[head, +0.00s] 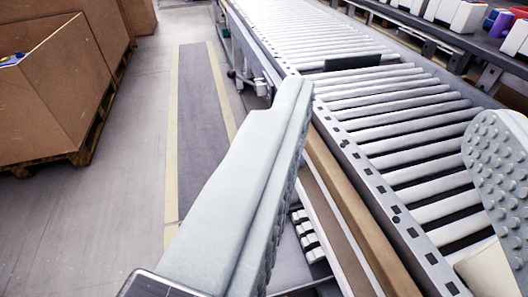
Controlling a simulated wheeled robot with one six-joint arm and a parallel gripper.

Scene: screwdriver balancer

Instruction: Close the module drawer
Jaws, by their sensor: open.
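My gripper (390,108) is open, with one grey padded finger on the left and the other at the right edge. Nothing is between the fingers; they stand above the roller conveyor and its near side. Below the conveyor's left edge, beside the left finger, I see a low compartment with several small white pieces (308,236), which may be the module drawer. The left finger hides much of it, so I cannot tell how far it is open. I see no handle.
The roller conveyor (410,140) runs away on the right, with a brown strip (345,205) along its side. Cardboard boxes (55,95) stand on a pallet at left. A clear floor lane (205,120) lies between. White bins (458,14) stand at top right.

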